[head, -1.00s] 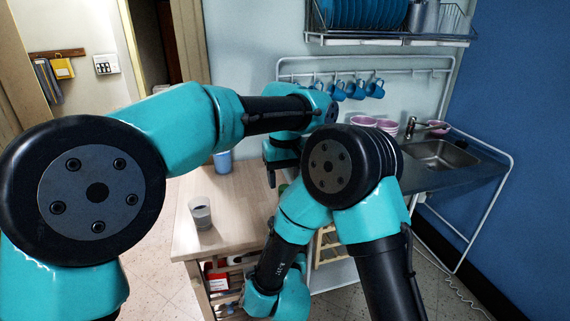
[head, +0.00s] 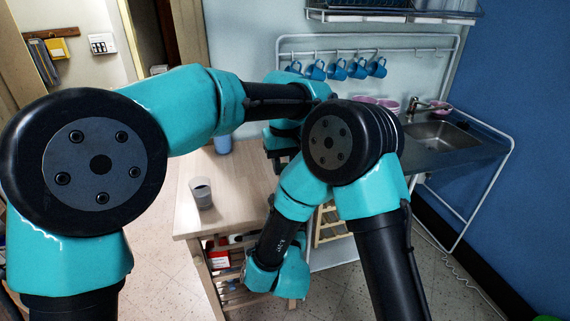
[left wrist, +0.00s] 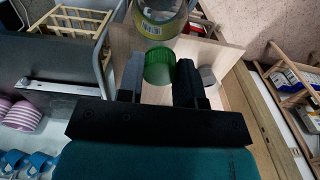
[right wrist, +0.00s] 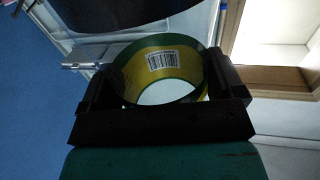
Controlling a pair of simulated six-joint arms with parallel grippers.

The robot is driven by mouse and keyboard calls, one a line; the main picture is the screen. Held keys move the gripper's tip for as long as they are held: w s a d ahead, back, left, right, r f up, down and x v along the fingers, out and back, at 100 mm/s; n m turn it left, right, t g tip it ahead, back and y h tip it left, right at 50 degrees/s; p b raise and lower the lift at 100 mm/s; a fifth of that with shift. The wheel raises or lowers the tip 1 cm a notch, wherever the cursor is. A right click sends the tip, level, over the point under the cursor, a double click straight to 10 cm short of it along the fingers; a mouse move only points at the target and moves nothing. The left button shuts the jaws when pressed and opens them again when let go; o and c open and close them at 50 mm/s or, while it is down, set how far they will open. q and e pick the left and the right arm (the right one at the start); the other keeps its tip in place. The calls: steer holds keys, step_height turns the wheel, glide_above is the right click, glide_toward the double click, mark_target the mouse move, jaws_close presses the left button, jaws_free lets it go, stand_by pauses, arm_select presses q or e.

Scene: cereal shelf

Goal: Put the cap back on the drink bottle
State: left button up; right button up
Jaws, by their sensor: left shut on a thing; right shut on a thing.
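The green cap (left wrist: 160,66) is held between the fingers of my left gripper (left wrist: 160,82), which is shut on it. The drink bottle (left wrist: 160,18) is right beyond the cap in the left wrist view; I cannot tell whether they touch. In the right wrist view, the bottle (right wrist: 166,72), with a yellow and green label and a barcode, sits between the fingers of my right gripper (right wrist: 160,92), which is shut on it. In the head view my arms hide the bottle and cap.
A wooden table (head: 235,185) stands below my arms, with a grey cup (head: 201,192) near its left edge and a blue cup (head: 222,142) behind. Blue mugs (head: 337,69) hang on a rail. A sink (head: 440,135) is at the right.

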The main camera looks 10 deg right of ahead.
arm_select(q)
steer(key=shift+c, duration=0.8)
steer(key=m, duration=0.5)
steer(key=shift+m, duration=0.3)
steer(key=o, duration=1.1)
step_height(320, 180, up, 12)
steer(key=shift+w+f, duration=0.1)
